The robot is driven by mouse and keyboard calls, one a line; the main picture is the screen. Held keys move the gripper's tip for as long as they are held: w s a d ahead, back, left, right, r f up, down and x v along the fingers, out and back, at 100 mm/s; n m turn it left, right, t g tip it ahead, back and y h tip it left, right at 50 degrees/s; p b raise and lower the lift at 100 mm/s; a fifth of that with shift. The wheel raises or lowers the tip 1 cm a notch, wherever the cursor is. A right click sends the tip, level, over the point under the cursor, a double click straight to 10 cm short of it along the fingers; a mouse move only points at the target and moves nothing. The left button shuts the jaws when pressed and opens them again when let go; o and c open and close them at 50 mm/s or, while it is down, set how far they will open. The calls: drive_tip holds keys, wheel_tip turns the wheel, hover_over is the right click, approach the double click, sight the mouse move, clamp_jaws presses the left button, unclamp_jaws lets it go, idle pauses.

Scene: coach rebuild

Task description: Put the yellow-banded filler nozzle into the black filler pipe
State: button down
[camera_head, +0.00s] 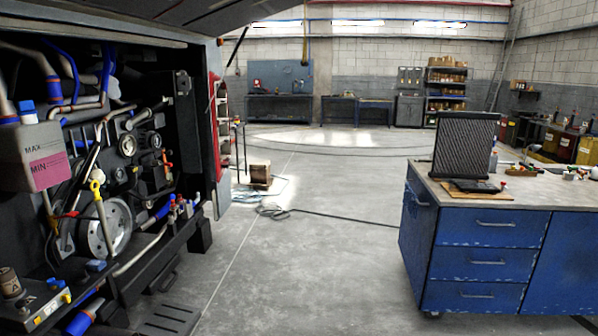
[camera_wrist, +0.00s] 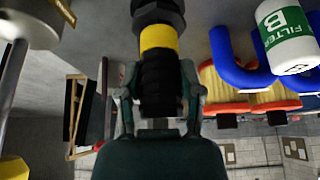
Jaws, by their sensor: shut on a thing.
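In the wrist view my gripper (camera_wrist: 158,98) is shut on the ribbed black body of the yellow-banded filler nozzle (camera_wrist: 158,42), with one finger on each side. The yellow band lies beyond the fingertips. A wider black stepped part sits beyond the band at the top edge; I cannot tell whether it is the nozzle's end or the filler pipe. I cannot make out the black filler pipe for certain in either view. My gripper and the nozzle do not show in the head view.
The open engine bay, with a coolant tank (camera_head: 42,157), hoses and pulleys, fills the left of the head view. In the wrist view a white-green filter (camera_wrist: 285,35) and blue hose (camera_wrist: 228,62) are at right.

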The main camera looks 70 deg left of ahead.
drive_tip(key=shift+r, duration=1.55)
drive_tip(key=shift+s, duration=0.1)
